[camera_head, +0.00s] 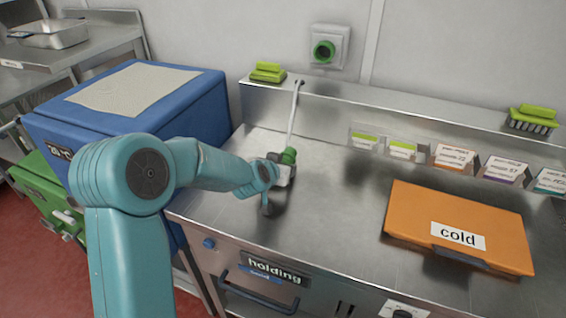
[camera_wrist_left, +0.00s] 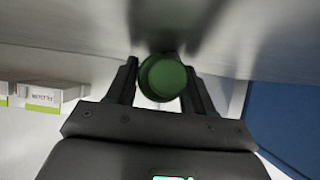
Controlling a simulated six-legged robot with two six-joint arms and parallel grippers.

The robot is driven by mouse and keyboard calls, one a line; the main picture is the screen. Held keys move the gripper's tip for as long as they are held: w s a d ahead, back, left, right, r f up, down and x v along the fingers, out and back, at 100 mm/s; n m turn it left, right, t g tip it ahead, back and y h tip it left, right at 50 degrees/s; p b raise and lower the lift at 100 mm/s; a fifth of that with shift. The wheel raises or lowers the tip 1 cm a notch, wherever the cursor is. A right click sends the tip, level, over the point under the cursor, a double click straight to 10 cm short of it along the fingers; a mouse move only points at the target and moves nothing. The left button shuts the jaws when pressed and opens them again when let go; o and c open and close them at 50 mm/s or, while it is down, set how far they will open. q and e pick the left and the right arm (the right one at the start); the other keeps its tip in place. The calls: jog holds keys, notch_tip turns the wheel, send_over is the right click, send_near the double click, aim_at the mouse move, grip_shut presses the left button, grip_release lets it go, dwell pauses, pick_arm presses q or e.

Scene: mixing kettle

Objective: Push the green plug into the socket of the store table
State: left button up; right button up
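The green plug (camera_head: 289,156) is just above the steel table top, with a pale cable rising from it to the back ledge. My left gripper (camera_head: 280,172) is low over the left part of the table, at the plug. In the left wrist view the round end of the plug (camera_wrist_left: 163,77) sits between the two fingers (camera_wrist_left: 160,85), which appear to touch it on both sides. The green-ringed socket (camera_head: 324,52) is on a pale plate on the wall behind the table, apart from the plug. My right gripper is not in view.
An orange "cold" case (camera_head: 460,215) lies on the table's right. A raised ledge (camera_head: 390,108) along the back carries green brushes (camera_head: 268,72) and small label cards (camera_head: 455,158). A blue box (camera_head: 190,115) stands left of the table. The middle of the table is clear.

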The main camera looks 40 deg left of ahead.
aim_at(287, 152)
pick_arm(q)
jog(key=shift+c, duration=1.2)
notch_tip(287, 152, up, 5)
jog(key=p, duration=0.5)
jog(key=shift+r, duration=0.15)
